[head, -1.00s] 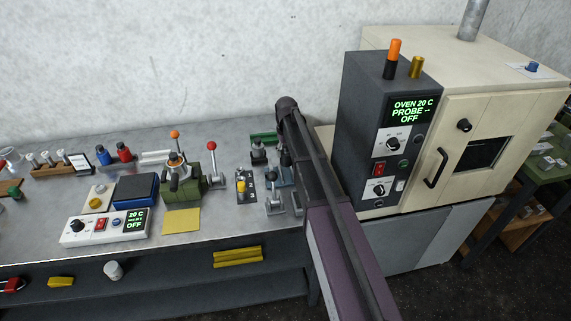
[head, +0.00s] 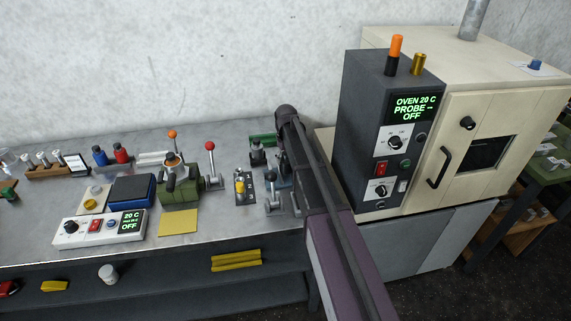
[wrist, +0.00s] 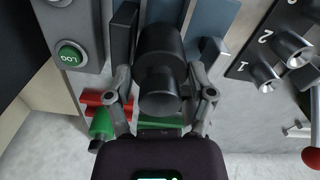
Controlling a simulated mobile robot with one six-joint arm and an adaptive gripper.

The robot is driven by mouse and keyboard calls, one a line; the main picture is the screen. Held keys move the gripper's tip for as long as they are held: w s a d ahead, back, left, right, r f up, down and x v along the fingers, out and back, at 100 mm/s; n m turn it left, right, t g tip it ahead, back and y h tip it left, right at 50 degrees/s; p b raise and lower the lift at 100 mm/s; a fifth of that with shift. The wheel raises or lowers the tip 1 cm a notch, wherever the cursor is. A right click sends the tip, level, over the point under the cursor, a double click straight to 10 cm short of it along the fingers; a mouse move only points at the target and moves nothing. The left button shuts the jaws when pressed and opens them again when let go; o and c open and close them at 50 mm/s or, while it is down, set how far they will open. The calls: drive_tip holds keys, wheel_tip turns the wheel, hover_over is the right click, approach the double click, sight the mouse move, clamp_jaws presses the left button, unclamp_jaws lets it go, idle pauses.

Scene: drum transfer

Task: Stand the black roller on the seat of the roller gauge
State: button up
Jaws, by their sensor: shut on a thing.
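The black roller (wrist: 160,65), a dark stepped cylinder, is in the middle of the wrist view. My gripper (wrist: 165,45) is shut on it, one finger on each side. Blue plates (wrist: 208,18) and a grey housing with a green LOG button (wrist: 72,54) lie beyond it; they look like the roller gauge. The roller hides the area straight behind it, so I cannot see the seat or tell whether the roller touches it. In the head view my arm covers the gripper and roller, and only a bit of blue shows beside it.
In the head view, a red-knobbed lever (head: 210,147) and a green press (head: 180,190) stand left of my arm. The oven (head: 480,130) stands to the right.

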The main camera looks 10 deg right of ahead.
drive_tip(key=shift+f, duration=0.45)
drive_tip(key=o, duration=1.3)
drive_tip(key=shift+r, duration=0.1)
drive_tip(key=shift+r, duration=0.2)
wheel_tip(320, 180, up, 12)
drive_tip(key=p, duration=1.2)
drive_tip(key=shift+f, duration=0.1)
drive_tip(key=s+m, duration=0.1)
drive_tip(key=s, duration=0.8)
drive_tip(key=s+m, duration=0.1)
drive_tip(key=s, duration=0.9)
drive_tip(key=s+m, duration=0.1)
drive_tip(key=s, duration=0.9)
drive_tip(key=shift+s+a, duration=0.1)
drive_tip(key=shift+s, duration=0.05)
